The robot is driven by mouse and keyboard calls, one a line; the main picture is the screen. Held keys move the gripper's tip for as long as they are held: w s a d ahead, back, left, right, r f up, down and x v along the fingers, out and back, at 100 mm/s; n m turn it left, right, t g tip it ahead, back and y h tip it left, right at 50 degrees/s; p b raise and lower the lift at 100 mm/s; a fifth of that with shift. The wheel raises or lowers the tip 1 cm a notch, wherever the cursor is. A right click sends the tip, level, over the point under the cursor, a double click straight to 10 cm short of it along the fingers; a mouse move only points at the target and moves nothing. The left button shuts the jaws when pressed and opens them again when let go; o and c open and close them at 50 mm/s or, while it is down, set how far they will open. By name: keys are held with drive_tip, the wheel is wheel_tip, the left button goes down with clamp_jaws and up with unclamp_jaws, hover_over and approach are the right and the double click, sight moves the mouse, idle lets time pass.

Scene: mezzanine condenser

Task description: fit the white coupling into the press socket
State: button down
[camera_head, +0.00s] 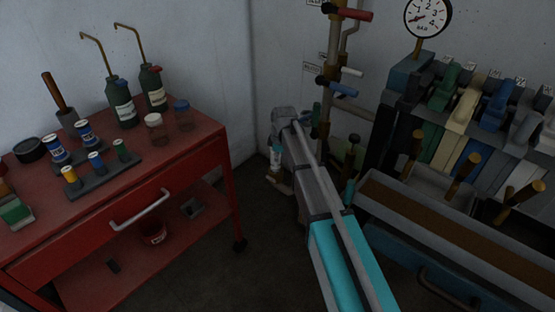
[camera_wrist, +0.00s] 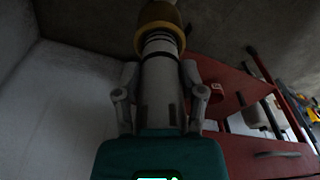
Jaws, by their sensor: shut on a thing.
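My gripper (camera_wrist: 160,75) has its two grey fingers closed on the sides of a pale cylinder with dark bands, which I take to be the white coupling (camera_wrist: 160,92). An ochre collar (camera_wrist: 157,28) sits at its far end, and I cannot tell whether it belongs to the coupling. In the head view my arm reaches toward the back corner, and my gripper (camera_head: 275,163) is small and dark there, left of the upright pipes. I cannot make out the press socket for certain in either view.
A red cart (camera_head: 195,150) stands at left, bearing bottles, jars and a rack (camera_head: 105,172) of colour-banded cylinders. Upright pipes (camera_head: 330,85) with coloured handles stand behind my arm. A lever bank (camera_head: 465,110) and a brown-filled trough (camera_head: 440,225) lie at right. Floor shows between.

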drive_tip(key=shift+f+b, duration=1.25)
drive_tip(key=shift+c, duration=0.5)
unclamp_jaws()
drive_tip(key=shift+r, duration=0.15)
wheel_tip(320, 180, up, 11)
drive_tip(key=p, duration=1.1)
drive_tip(key=shift+r, duration=0.1)
idle(0.8)
drive_tip(key=s+d+r+m+p, duration=0.3)
drive_tip(key=s+d+m, duration=0.5)
drive_tip(key=s, duration=0.5)
drive_tip(key=s+d+r+m+h+p, duration=0.1)
drive_tip(key=s+d+r+m+p, duration=0.2)
drive_tip(key=s+d+m, duration=0.4)
drive_tip(key=s+d+p, duration=0.1)
drive_tip(key=s+d, duration=0.4)
drive_tip(key=d, duration=0.1)
drive_tip(key=shift+s+r+m, duration=0.35)
drive_tip(key=shift+m, duration=0.05)
